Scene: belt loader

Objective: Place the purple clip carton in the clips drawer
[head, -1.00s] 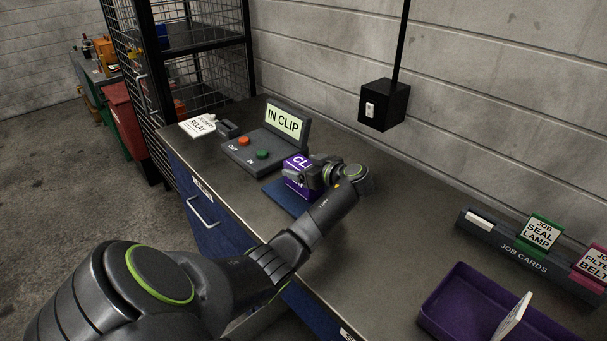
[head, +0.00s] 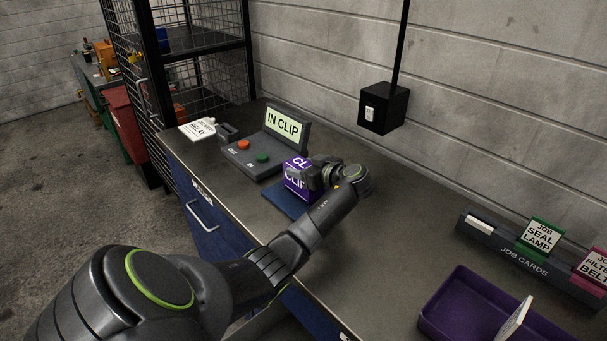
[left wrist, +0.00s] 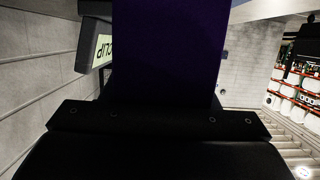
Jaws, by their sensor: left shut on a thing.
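The purple clip carton (head: 296,179), with white "CLIP" lettering, is in the head view over the blue mat (head: 284,201) on the workbench. My left gripper (head: 311,177) is shut on the carton from its right side. I cannot tell whether the carton touches the mat. In the left wrist view the carton (left wrist: 168,50) fills the upper middle as a dark purple face. A blue drawer front (head: 222,236) with a metal handle and a small white label is under the bench; it looks shut, and its label is unreadable. My right gripper is not in view.
A console (head: 262,146) with red and green buttons and an "IN CLIP" screen stands behind the carton. A relay card (head: 198,129) lies at the bench's far end. A purple tray (head: 462,306) and a job cards rack (head: 507,251) are at right.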

